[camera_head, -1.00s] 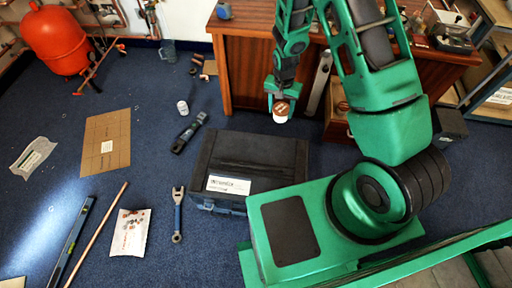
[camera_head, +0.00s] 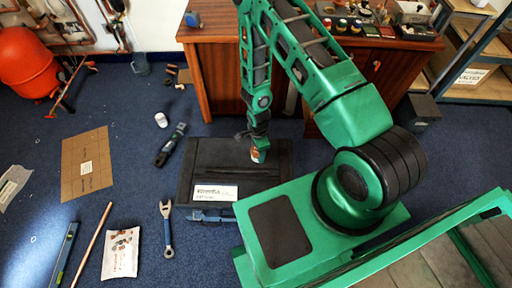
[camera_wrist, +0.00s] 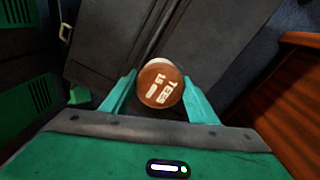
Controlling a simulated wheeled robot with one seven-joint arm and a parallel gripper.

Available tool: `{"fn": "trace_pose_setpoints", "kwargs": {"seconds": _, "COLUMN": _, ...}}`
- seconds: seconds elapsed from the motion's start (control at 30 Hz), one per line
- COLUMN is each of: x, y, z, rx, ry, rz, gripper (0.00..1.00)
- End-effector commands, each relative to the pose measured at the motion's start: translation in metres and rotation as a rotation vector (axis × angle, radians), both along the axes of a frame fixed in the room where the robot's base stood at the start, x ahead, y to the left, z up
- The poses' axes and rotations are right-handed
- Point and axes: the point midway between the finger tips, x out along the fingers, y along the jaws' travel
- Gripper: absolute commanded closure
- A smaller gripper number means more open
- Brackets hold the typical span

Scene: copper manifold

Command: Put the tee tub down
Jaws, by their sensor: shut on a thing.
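The tee tub (camera_wrist: 160,84) is a small round tub with a copper-brown, white-lettered top, seen from above in the wrist view. My gripper (camera_wrist: 160,92) is shut on it, with a green finger on each side. In the head view the tub (camera_head: 256,154) shows small at the end of my gripper (camera_head: 259,152), over the black toolbox (camera_head: 222,150). I cannot tell whether the tub touches the toolbox lid. The lid fills much of the wrist view behind the tub.
The wooden bench (camera_head: 212,75) stands behind the toolbox. A white can (camera_head: 161,120), a dark tool (camera_head: 171,144), a blue-handled wrench (camera_head: 167,228) and a parts bag (camera_head: 121,253) lie to the left. Carpet is clear between the cardboard (camera_head: 87,166) and the wrench.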

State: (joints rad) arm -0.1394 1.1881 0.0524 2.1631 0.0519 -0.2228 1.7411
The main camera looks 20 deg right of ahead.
Motion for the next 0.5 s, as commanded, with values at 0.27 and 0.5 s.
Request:
{"fn": "trace_pose_setpoints", "kwargs": {"seconds": 0.27, "x": 0.044, "y": -0.031, "z": -0.032, "rx": 0.000, "ry": 0.000, "rz": -0.001, "gripper": 0.83}}
{"fn": "trace_pose_setpoints", "kwargs": {"seconds": 0.5, "x": 0.065, "y": -0.046, "z": -0.048, "rx": 0.000, "ry": 0.000, "rz": 0.001, "gripper": 0.83}}
